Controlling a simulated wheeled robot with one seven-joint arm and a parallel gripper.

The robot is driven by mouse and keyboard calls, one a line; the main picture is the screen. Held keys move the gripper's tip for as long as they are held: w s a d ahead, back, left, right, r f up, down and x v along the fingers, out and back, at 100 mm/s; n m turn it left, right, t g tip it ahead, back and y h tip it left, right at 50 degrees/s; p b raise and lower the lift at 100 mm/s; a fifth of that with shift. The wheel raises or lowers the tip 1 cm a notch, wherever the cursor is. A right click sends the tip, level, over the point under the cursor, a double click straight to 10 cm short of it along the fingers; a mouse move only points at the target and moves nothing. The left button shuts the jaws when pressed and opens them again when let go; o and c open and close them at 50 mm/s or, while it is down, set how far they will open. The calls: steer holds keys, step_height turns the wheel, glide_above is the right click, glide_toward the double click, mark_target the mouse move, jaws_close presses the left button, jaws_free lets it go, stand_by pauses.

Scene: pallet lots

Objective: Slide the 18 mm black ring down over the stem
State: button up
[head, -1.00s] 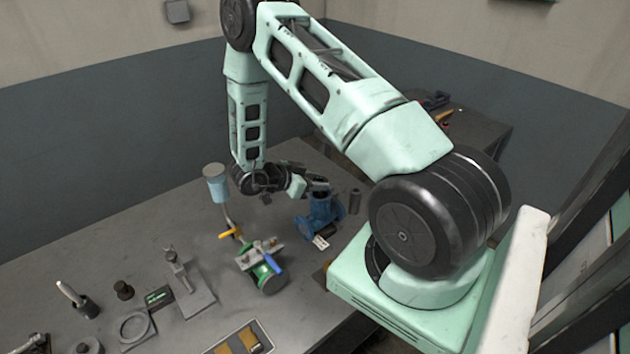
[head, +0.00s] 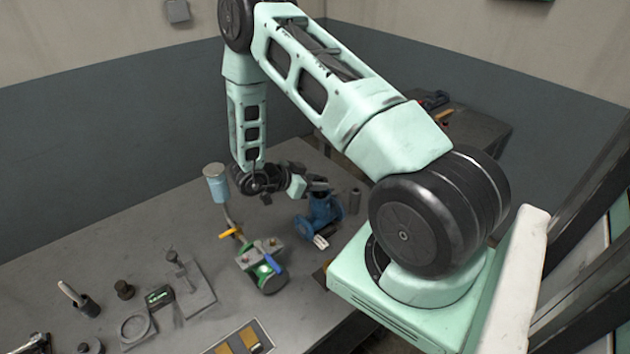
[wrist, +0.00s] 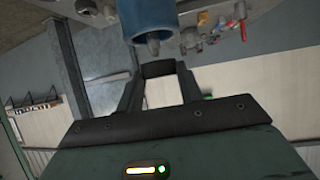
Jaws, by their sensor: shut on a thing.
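The black ring (wrist: 158,69) shows edge-on as a dark band between my fingertips in the wrist view. My gripper (wrist: 160,76) is shut on it. A blue valve body (wrist: 150,18) is at the top of the wrist view, with a short grey stem (wrist: 153,43) pointing toward the ring. The ring appears apart from the stem, with a small gap in the picture; their exact alignment cannot be told. In the head view my gripper (head: 318,187) is over the blue valve body (head: 322,208) on the bench. The ring and stem are too small to make out there.
A green valve (head: 266,276) with a blue handle stands left of the blue one, near a yellow lever (head: 229,233) and a light blue cylinder (head: 216,185). A dark cylinder (head: 354,200) stands close on the right. The bench's back left is clear.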

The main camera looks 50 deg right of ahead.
steer(key=shift+f+b, duration=0.95)
steer(key=shift+f, duration=0.4)
steer(key=o, duration=1.5)
steer(key=shift+r+p, duration=2.85)
steer(key=shift+r, duration=0.75)
